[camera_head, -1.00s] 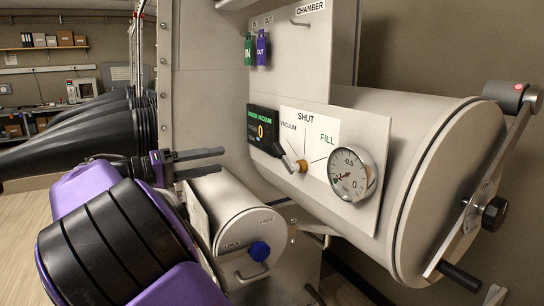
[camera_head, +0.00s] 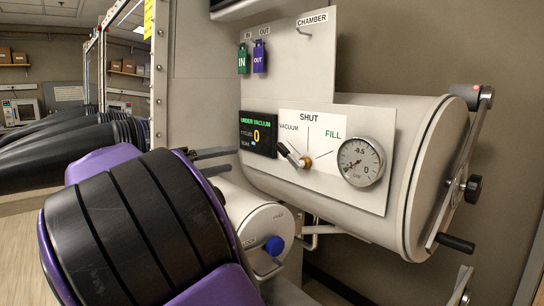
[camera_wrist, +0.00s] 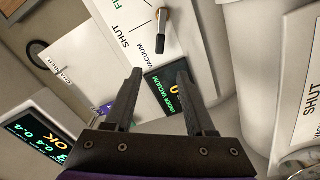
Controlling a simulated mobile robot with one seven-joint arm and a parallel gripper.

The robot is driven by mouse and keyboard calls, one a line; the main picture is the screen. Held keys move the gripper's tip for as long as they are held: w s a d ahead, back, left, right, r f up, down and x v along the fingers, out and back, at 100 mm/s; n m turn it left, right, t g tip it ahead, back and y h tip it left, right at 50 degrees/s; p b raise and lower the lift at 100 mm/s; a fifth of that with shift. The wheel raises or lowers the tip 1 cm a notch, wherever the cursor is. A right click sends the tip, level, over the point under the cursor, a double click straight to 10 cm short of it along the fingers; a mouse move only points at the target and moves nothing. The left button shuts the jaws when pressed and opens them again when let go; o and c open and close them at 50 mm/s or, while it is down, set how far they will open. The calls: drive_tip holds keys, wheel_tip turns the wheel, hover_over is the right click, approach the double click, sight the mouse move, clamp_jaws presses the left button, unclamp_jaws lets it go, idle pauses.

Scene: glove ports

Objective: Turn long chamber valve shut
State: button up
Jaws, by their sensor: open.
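The long chamber (camera_head: 400,130) is a large pale cylinder with a white plate marked VACUUM, SHUT and FILL. Its valve (camera_head: 305,162) has a brass hub and a dark lever pointing up and left, towards VACUUM. In the wrist view the valve lever (camera_wrist: 161,32) points towards the VACUUM label, beyond my fingertips. My gripper (camera_wrist: 158,70) is open and empty, apart from the lever. In the head view my gripper (camera_head: 225,160) is left of the plate, partly hidden by my arm.
A black display (camera_head: 258,134) reads UNDER VACUUM, left of the valve. A round gauge (camera_head: 361,162) is right of it. A smaller chamber with a blue knob (camera_head: 274,245) lies below. Green and purple tags (camera_head: 260,57) hang above. The chamber door's bar and handles (camera_head: 457,243) stick out at right.

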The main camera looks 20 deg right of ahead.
sight(280, 150)
drive_tip(key=shift+s, duration=0.1)
drive_tip(key=x, duration=1.7)
drive_tip(key=shift+d, duration=0.3)
drive_tip(key=shift+c, duration=0.2)
clamp_jaws()
idle(0.5)
